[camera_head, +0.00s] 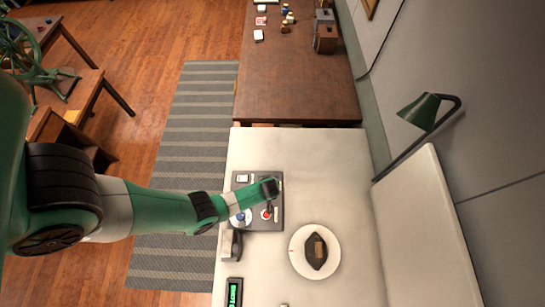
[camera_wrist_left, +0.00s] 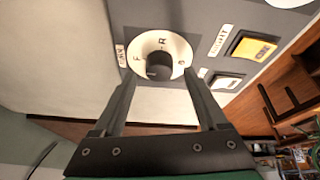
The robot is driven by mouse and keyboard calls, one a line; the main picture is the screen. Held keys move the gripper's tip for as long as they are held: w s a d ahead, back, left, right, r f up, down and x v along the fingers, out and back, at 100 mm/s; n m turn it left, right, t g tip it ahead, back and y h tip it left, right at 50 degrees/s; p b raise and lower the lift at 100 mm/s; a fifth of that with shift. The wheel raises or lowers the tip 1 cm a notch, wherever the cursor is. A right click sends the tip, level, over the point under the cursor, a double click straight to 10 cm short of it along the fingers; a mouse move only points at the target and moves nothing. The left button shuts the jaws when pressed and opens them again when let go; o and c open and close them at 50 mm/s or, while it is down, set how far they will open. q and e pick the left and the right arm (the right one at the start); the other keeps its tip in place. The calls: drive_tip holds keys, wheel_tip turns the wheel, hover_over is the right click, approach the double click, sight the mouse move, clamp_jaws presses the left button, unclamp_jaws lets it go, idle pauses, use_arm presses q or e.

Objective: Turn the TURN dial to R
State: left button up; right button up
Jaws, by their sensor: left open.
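The dark grey control panel (camera_head: 262,226) lies on the white counter in the head view. In the left wrist view, the TURN dial is a dark round knob (camera_wrist_left: 158,66) on a white disc (camera_wrist_left: 180,45) marked with letters, among them F and R. A TURN label (camera_wrist_left: 121,56) sits beside it. My left gripper (camera_wrist_left: 160,76) is open, its two fingers on either side of the knob's near edge; whether they touch it I cannot tell. In the head view, my left gripper (camera_head: 269,196) is over the panel and hides the dial. Which letter the knob points to is unclear.
A yellow switch (camera_wrist_left: 253,48) and a white switch (camera_wrist_left: 225,82) sit beside the dial. Red (camera_head: 266,214) and blue (camera_head: 241,217) controls lie near the gripper. A white plate (camera_head: 334,262) with a dark object stands right of the panel. A green lamp (camera_head: 420,112) is at the wall.

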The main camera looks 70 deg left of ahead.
use_arm(q)
drive_tip(key=shift+a+f, duration=0.25)
drive_tip(key=shift+f, duration=0.4)
use_arm(e)
drive_tip(key=shift+a+f, duration=0.15)
drive_tip(key=shift+f, duration=0.45)
use_arm(q)
drive_tip(key=shift+r, duration=0.1)
clamp_jaws()
drive_tip(key=shift+m, duration=0.3)
use_arm(e)
drive_tip(key=shift+r, duration=0.1)
